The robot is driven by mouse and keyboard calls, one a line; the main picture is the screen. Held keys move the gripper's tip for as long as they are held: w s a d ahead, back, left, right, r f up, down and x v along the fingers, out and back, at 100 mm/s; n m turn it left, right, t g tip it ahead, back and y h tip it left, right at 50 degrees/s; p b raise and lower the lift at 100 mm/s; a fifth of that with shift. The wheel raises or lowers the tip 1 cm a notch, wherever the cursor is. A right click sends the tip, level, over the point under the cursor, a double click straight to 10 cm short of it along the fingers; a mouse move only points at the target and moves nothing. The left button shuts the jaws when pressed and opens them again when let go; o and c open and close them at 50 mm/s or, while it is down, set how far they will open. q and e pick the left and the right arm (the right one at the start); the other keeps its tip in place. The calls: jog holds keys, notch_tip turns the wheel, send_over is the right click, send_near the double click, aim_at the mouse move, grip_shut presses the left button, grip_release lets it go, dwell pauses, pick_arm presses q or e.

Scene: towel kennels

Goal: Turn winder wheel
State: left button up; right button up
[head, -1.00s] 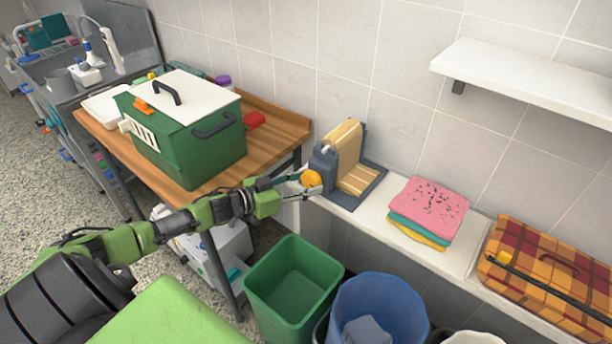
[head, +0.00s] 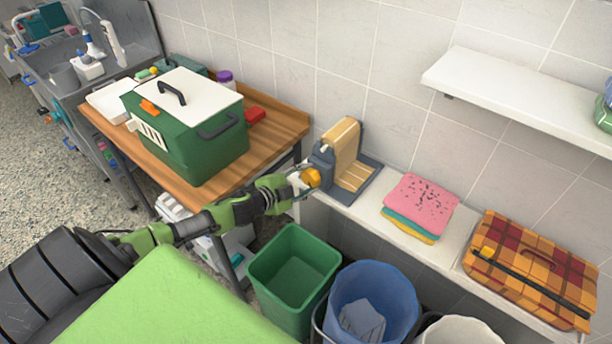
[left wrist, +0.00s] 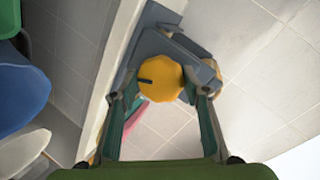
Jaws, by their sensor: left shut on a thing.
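The winder (head: 341,160) stands on the narrow white ledge against the tiled wall, a grey-blue frame with a tan slatted band over it. Its yellow wheel (head: 312,178) is on the side facing my left arm. In the left wrist view the wheel (left wrist: 160,77) shows as a round yellow knob with a dark mark at its left. My left gripper (head: 303,182) is shut on the wheel, one finger on each side of it. The left gripper's fingers (left wrist: 160,98) also show in the left wrist view. My right gripper is not in view.
Folded pink, teal and yellow towels (head: 419,205) and a plaid carrier (head: 533,268) sit further right on the ledge. A green kennel box (head: 187,130) stands on the wooden table (head: 285,122). Green (head: 294,280) and blue (head: 372,301) bins stand below the ledge.

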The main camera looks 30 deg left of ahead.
pick_arm(q)
jog(key=shift+r+m+y, duration=0.1)
jog(key=shift+m+y, duration=0.3)
jog(key=shift+m, duration=0.2)
jog(key=shift+d+m+y, duration=0.15)
jog(key=shift+m+y, duration=0.45)
jog(key=shift+m, duration=0.4)
jog(key=shift+m+t+y+b, duration=0.4)
jog(key=shift+m+y+b, duration=0.45)
jog(key=shift+m, duration=0.35)
jog(key=shift+d+m+t+y+b, duration=0.1)
jog(key=shift+m+t+y+b, duration=0.2)
jog(key=shift+m+y+b, duration=0.5)
jog(key=shift+m+h, duration=0.25)
jog(key=shift+m, duration=0.15)
jog(key=o, duration=1.1)
